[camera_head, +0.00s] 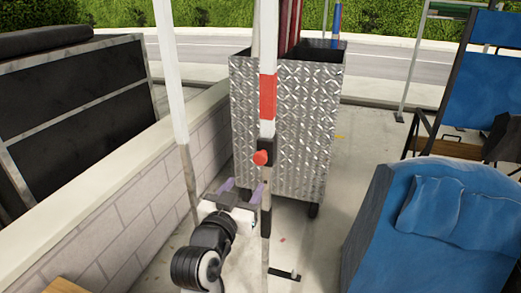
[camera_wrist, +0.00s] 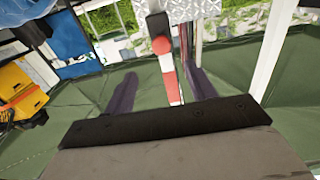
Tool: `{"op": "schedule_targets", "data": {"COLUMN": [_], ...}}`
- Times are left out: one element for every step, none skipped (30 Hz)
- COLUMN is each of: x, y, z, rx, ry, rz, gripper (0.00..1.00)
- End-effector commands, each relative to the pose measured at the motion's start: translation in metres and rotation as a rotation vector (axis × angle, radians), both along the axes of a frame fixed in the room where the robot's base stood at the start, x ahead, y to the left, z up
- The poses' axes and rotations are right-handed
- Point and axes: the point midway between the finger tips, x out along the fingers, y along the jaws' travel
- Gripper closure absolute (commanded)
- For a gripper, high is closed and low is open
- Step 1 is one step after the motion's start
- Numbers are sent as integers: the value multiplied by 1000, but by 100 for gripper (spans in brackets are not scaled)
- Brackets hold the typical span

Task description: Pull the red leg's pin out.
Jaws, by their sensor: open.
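The red leg (camera_head: 267,97) is an upright white pole with a red band, and it crosses the middle of the head view. Its pin has a round red knob (camera_head: 261,157) that sticks out of a black collar (camera_head: 267,146) on the leg. My gripper (camera_head: 243,188) is open and empty, with purple fingers, just below and left of the knob. In the wrist view the knob (camera_wrist: 162,46) shows beyond the fingertips, sideways between the two fingers (camera_wrist: 163,75). The fingers look clear of it. The red band (camera_wrist: 170,80) also shows there.
A metal tread-plate cart (camera_head: 300,125) stands behind the leg. Another white pole (camera_head: 170,70) rises to the left, beside a low block wall (camera_head: 135,205). A blue cushioned seat (camera_head: 440,220) is at right. A foot bracket (camera_head: 285,274) lies on the floor near the leg.

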Motion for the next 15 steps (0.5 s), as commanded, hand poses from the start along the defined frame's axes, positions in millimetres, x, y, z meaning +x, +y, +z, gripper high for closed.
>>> {"op": "schedule_targets", "data": {"x": [4,8,13,18,23,31,37,43,52,58,65,73,79,85,92], "y": [-2,-3,-4,-6,-8,-11,-12,-14,-17,-19,-21,-23,-26,-27,-29], "z": [1,1,2,2,2,2,3,3,3,3,3,3,4,3,3], "rx": [1,0,-1,0,1,0,0,0,0,0,-1,-1,0,0,0], "ry": [2,1,1,0,1,1,0,1,0,0,0,1,-1,0,0], "rz": [-3,-2,-2,-1,-1,-2,-2,0,0,0,1,1,1,2,3], "gripper": [44,44,44,44,44,44,44,44,44,44,44,44,44,44,44]}}
